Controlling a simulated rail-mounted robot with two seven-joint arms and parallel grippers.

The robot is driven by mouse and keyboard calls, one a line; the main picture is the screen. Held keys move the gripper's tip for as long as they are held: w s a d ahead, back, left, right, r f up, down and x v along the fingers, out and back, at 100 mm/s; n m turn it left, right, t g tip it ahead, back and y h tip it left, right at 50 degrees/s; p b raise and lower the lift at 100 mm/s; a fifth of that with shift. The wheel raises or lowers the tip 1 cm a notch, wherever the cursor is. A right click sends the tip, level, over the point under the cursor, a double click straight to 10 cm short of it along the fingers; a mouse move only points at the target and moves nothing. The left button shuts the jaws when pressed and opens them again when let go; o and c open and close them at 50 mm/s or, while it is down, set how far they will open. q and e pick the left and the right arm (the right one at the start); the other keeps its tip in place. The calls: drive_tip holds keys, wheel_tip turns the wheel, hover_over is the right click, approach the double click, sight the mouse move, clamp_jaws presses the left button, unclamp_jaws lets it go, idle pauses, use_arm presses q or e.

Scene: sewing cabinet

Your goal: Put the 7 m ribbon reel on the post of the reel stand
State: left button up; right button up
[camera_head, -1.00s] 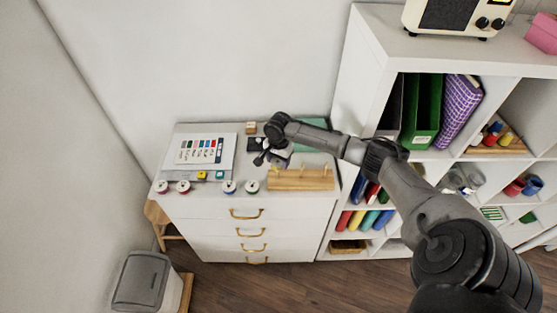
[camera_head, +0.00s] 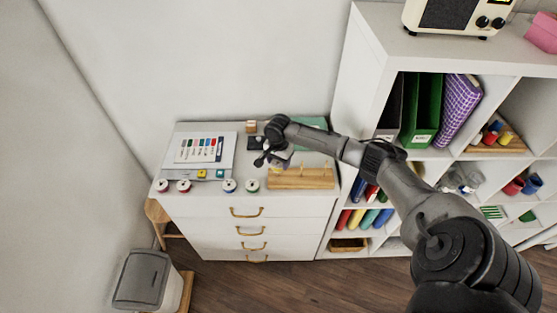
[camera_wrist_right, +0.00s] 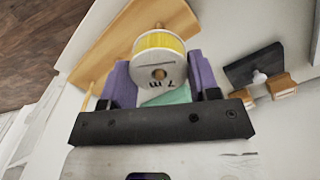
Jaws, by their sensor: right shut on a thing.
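The 7 m ribbon reel (camera_wrist_right: 160,58), white with yellow ribbon and a "7 m" label upside down in the right wrist view, is between the purple fingers of my right gripper (camera_wrist_right: 160,82). My right gripper is shut on it. In the head view this gripper (camera_head: 272,160) is over the cabinet top, at the left end of the reel stand (camera_head: 300,183). The stand is a pale wooden base with upright posts; it also shows behind the reel in the right wrist view (camera_wrist_right: 115,45). I cannot tell whether the reel touches a post. My left gripper is not in view.
Several small reels (camera_head: 229,186) line the cabinet's front edge. A colour chart (camera_head: 200,149) lies at the left, and a small wooden block (camera_head: 251,126) is at the back. A white shelf unit (camera_head: 350,75) stands close at the right.

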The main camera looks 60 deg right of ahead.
drive_tip(key=shift+f, duration=0.35)
drive_tip(key=shift+f, duration=0.5)
idle(0.3)
drive_tip(key=o, duration=1)
wheel_tip(320, 180, up, 14)
drive_tip(key=shift+f, duration=0.1)
